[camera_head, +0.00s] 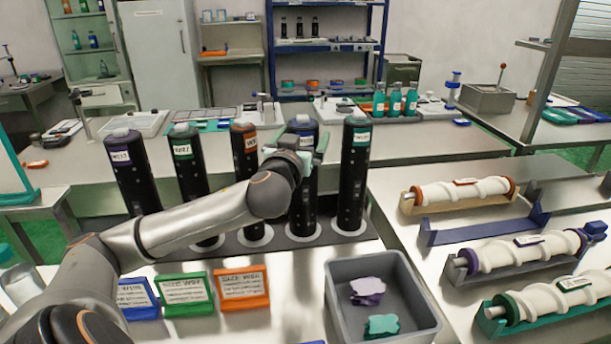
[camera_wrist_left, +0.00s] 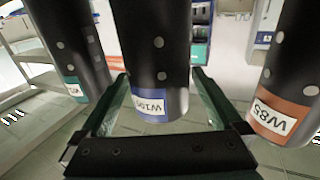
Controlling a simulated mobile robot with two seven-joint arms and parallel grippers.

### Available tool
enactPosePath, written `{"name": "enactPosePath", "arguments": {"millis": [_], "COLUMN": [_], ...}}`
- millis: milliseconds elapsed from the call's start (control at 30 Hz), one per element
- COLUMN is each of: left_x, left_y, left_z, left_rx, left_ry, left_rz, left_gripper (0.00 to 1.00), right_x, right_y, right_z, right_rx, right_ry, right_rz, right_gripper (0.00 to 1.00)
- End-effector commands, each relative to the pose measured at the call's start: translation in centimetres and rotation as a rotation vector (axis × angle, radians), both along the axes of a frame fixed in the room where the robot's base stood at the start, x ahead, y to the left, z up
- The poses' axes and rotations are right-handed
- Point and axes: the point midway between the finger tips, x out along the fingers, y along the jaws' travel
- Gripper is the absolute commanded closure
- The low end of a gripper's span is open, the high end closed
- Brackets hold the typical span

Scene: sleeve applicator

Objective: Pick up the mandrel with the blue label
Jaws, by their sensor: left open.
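The mandrel with the blue label (camera_head: 304,205) is a tall black cylinder standing upright in a row of mandrels. Its blue band and white tag show near its top, and my left arm hides part of its body. In the left wrist view the blue-label mandrel (camera_wrist_left: 157,70) appears between the two green fingers. My left gripper (camera_head: 300,152) is open at the upper part of this mandrel, with a finger on either side. I cannot tell whether the fingers touch it. My right gripper is not in view.
The orange-label mandrel (camera_head: 245,150) and the teal-label mandrel (camera_head: 354,180) stand close on either side. A grey bin (camera_head: 413,310) with two small pieces and several colored signs (camera_head: 187,293) are in front. White rollers (camera_head: 465,192) lie on holders at right.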

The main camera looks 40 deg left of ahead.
Motion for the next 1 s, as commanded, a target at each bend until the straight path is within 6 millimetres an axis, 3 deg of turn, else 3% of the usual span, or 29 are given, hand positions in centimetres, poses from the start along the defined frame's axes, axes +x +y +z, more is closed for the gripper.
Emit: {"name": "enactPosePath", "arguments": {"millis": [333,1000], "left_x": [-0.08,-0.07], "left_y": [-0.03,-0.02], "left_z": [-0.01,0.01], "left_rx": [0.0,0.0], "left_ry": [0.0,0.0], "left_rz": [0.001,0.001], "left_gripper": [0.02,0.78], "right_x": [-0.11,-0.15], "right_y": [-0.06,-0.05], "right_z": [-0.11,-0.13], "right_rx": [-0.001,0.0], "right_ry": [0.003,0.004], "right_rz": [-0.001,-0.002], "right_gripper": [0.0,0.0]}}
